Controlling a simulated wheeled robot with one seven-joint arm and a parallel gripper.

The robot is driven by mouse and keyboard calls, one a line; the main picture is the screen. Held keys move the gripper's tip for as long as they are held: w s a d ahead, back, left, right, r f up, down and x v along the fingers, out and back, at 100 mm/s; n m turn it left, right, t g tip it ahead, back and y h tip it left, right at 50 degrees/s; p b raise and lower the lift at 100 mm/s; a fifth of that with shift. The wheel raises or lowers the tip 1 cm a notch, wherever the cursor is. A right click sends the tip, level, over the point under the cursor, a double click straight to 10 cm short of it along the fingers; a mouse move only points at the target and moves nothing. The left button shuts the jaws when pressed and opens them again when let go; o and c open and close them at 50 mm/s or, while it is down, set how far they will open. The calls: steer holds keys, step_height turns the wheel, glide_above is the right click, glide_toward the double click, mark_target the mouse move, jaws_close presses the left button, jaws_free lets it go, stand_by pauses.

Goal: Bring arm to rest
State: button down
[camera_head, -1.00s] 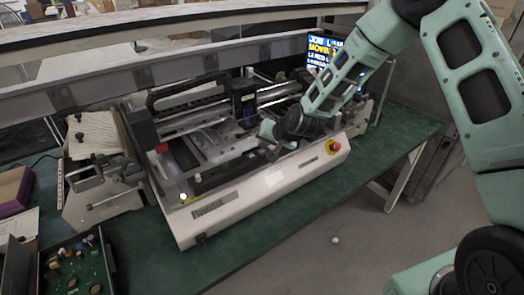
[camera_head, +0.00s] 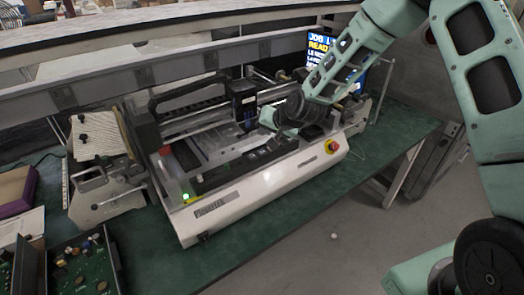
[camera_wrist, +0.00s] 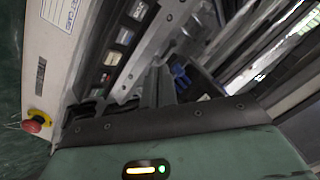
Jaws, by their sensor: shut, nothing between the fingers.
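My arm reaches in from the right in the head view. Its dark wrist and pale green hand are over the right part of a white benchtop machine (camera_head: 262,190). My gripper (camera_wrist: 160,86) is shut and empty in the wrist view, with the machine's rails and slots behind it. In the head view the fingertips are hard to make out against the dark machine parts. I cannot tell how much clearance lies under them.
A red emergency knob (camera_head: 332,146) sits on the machine's front right, and it also shows in the wrist view (camera_wrist: 36,121). A monitor (camera_head: 322,48) stands behind my forearm. A circuit board tray (camera_head: 85,262) is at front left. Open floor (camera_head: 315,262) lies before the green bench.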

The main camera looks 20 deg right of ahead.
stand_by(0.3)
steer(key=s+a+r+n+g+b, duration=0.1)
steer(key=s+a+r+n+g, duration=0.1)
steer(key=s+a, duration=0.35)
steer(key=s+a+r+n+g, duration=0.1)
steer(key=s+a+r+n, duration=0.15)
steer(key=s, duration=0.55)
steer(key=s+a+r+n+g+b, duration=0.1)
steer(key=s+a+n+g, duration=0.15)
steer(key=s, duration=0.35)
steer(key=s+d+r+n+g+h+b, duration=0.1)
steer(key=s+d+n, duration=0.1)
steer(key=s, duration=0.9)
steer(key=s+d+r+n+g+h, duration=0.1)
steer(key=s+r+n+g+h, duration=0.1)
steer(key=s, duration=0.9)
steer(key=shift+d+r+n+b, duration=0.15)
steer(key=shift+d+n+b, duration=0.25)
steer(key=shift+n, duration=0.1)
